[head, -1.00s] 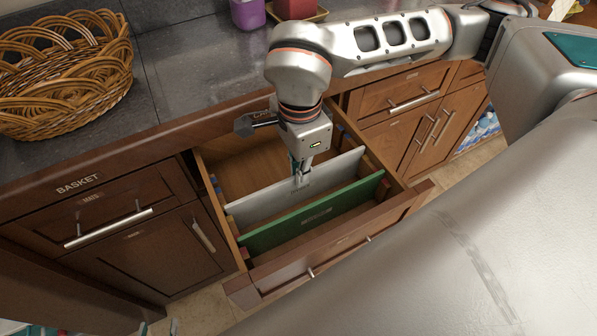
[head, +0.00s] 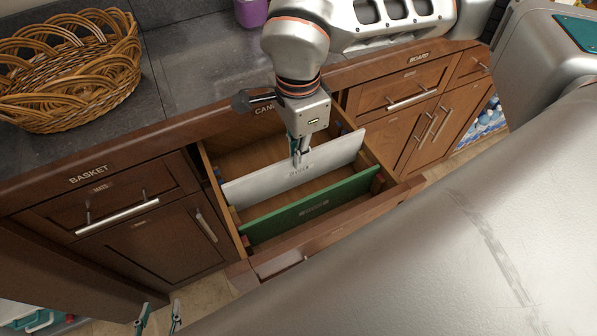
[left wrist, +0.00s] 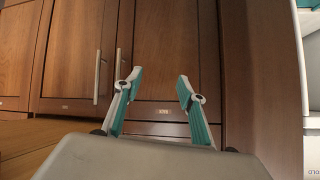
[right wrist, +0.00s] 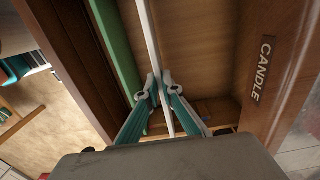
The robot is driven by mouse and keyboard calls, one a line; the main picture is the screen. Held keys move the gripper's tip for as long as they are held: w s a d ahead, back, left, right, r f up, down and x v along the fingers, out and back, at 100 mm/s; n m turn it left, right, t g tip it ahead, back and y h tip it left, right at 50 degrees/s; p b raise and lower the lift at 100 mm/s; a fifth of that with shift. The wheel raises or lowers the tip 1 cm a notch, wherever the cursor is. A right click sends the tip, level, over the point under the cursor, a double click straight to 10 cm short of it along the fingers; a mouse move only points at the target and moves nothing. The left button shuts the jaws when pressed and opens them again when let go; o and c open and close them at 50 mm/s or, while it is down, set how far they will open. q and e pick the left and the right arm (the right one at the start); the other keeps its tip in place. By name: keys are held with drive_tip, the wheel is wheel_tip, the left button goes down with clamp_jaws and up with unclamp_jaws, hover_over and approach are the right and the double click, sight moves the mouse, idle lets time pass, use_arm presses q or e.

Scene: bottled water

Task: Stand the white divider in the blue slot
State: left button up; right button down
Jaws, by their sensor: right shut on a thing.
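The white divider (head: 335,157) spans the open drawer crosswise in the head view, roughly parallel to the green divider (head: 350,192) in front of it. My right gripper (head: 299,160) is shut on its top edge near the middle. The right wrist view shows the white divider (right wrist: 149,35) edge-on between the fingertips (right wrist: 157,80). A small blue mark (head: 217,173) on the drawer's left side lies near the divider's left end; whether the divider's ends sit in a slot I cannot tell. My left gripper (head: 158,314) is open and empty, low in front of the cabinets.
The open drawer (head: 300,255) has a bare wooden floor behind the white divider. A wicker basket (head: 75,70) stands on the counter at left, and a purple container (head: 251,12) at the back. Closed cabinet doors (left wrist: 165,50) face my left gripper.

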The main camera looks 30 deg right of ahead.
drive_tip(key=shift+r+p, duration=0.45)
drive_tip(key=shift+r, duration=0.45)
drive_tip(key=shift+r+p, duration=0.55)
drive_tip(key=shift+r, duration=0.4)
drive_tip(key=shift+r+p, duration=0.4)
drive_tip(key=shift+r, duration=0.35)
drive_tip(key=shift+r+p, duration=0.45)
drive_tip(key=shift+r, duration=0.65)
use_arm(q)
drive_tip(key=shift+s+d+r, duration=0.25)
drive_tip(key=shift+r, duration=0.35)
drive_tip(key=shift+s+d+r, duration=0.2)
drive_tip(key=shift+r, duration=0.4)
use_arm(e)
drive_tip(key=shift+r, duration=0.1)
